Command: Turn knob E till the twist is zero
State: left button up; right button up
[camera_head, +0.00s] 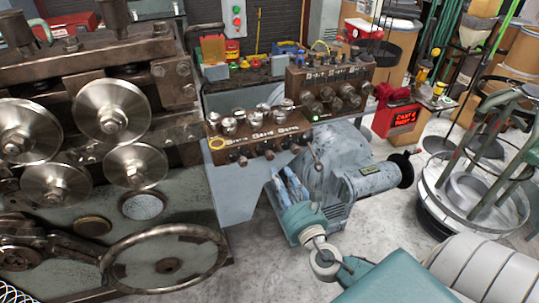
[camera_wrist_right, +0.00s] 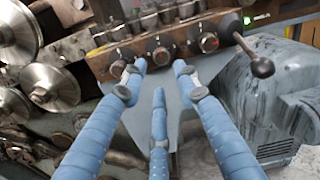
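A brown control panel (camera_head: 262,143) on a grey pedestal bears a lower row of dark knobs (camera_head: 243,160) and a row of metal knobs above. Its white lettering is too small to read surely, so I cannot tell which knob is E or what the twist reads. In the right wrist view, several knobs line the panel edge, one of them (camera_wrist_right: 160,55) beyond the fingertips. My right gripper (camera_head: 285,180) is below the panel, with blue fingers apart and empty. It also shows in the right wrist view (camera_wrist_right: 160,78), with its tips short of the knobs. My left gripper is out of view.
A second knob panel (camera_head: 330,72) stands behind to the right. A roller machine (camera_head: 100,130) with a large handwheel fills the left. A grey motor (camera_head: 350,165) stands close right of the pedestal. A ball-ended lever (camera_wrist_right: 261,66) sticks out near the right finger.

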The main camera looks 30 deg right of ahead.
aim_at(271, 158)
jog(key=x, duration=0.1)
jog(key=p+x, duration=0.1)
jog(key=x, duration=0.3)
jog(key=shift+s+d+r, duration=0.15)
jog(key=shift+d, duration=0.15)
jog(key=x, duration=0.2)
jog(key=p+x, duration=0.1)
jog(key=x, duration=0.1)
jog(key=shift+a, duration=0.2)
jog(key=shift+w+d+f, duration=0.15)
jog(key=shift+w, duration=0.25)
jog(key=shift+w+d+f, duration=0.1)
jog(key=shift+w, duration=0.25)
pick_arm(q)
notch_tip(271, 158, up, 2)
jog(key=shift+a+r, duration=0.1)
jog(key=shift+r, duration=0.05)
pick_arm(e)
grip_shut()
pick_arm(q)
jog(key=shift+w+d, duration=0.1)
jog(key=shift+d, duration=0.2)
